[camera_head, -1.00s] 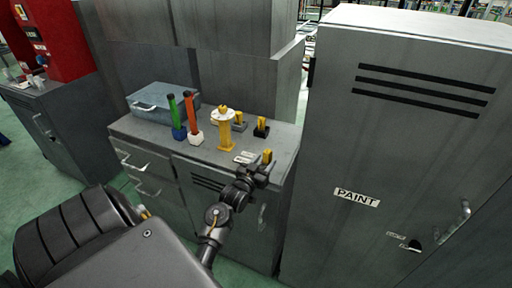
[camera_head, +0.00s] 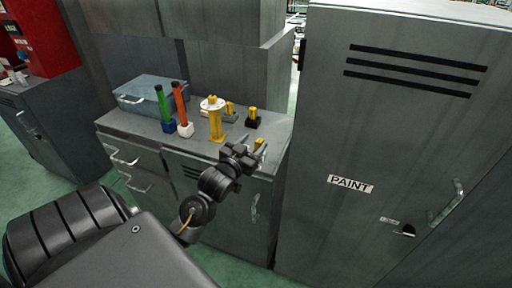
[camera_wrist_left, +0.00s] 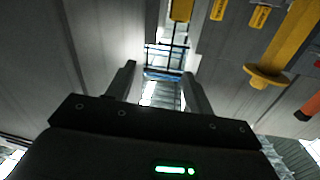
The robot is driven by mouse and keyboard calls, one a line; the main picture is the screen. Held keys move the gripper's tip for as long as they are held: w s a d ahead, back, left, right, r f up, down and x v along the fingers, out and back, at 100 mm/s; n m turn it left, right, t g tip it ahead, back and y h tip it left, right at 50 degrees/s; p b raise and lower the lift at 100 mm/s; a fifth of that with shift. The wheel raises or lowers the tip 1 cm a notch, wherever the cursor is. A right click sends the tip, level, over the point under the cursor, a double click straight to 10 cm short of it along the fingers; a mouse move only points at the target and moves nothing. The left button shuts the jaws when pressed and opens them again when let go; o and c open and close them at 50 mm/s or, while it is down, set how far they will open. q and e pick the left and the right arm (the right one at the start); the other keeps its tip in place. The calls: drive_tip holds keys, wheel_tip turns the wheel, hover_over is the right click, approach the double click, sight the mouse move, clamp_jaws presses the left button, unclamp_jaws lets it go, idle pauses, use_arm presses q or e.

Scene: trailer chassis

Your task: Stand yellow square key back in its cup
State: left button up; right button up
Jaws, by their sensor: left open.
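A short yellow block (camera_head: 260,143), which may be the yellow square key, shows just beyond my left gripper near the cabinet top's front right edge; its lower part is hidden. Behind it, one yellow block (camera_head: 253,112) stands in a black cup (camera_head: 253,123) and another (camera_head: 230,107) in a grey cup (camera_head: 230,117). I cannot tell for sure which is the task's key. My left gripper (camera_head: 253,150) is open and empty at the front edge. In the left wrist view its fingers (camera_wrist_left: 160,82) are apart, with a yellow block (camera_wrist_left: 182,10) beyond them. My right gripper is out of view.
A green rod (camera_head: 163,103) in a blue cup, an orange rod (camera_head: 180,103) in a white cup and a blue-grey toolbox (camera_head: 148,92) stand further left. A tall paint cabinet (camera_head: 390,130) stands right.

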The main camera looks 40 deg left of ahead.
sight(258, 144)
use_arm(q)
drive_tip(key=f+n+g, duration=0.1)
drive_tip(key=w+a+f+n+g, duration=0.1)
drive_tip(key=w+a+f+g+y, duration=0.1)
drive_tip(key=f+g, duration=0.1)
drive_tip(key=shift+a+n+p, duration=0.2)
drive_tip(key=shift+n+p, duration=0.2)
drive_tip(key=shift+w, duration=0.25)
drive_tip(key=x, duration=0.1)
drive_tip(key=p+x, duration=0.1)
drive_tip(key=x, duration=0.1)
drive_tip(key=shift+w+d+f, duration=0.15)
drive_tip(key=shift+w+f, duration=0.05)
drive_tip(key=shift+w, duration=0.15)
drive_tip(key=shift+w+f+p, duration=0.3)
drive_tip(key=shift+w, duration=0.1)
drive_tip(key=shift+s, duration=0.1)
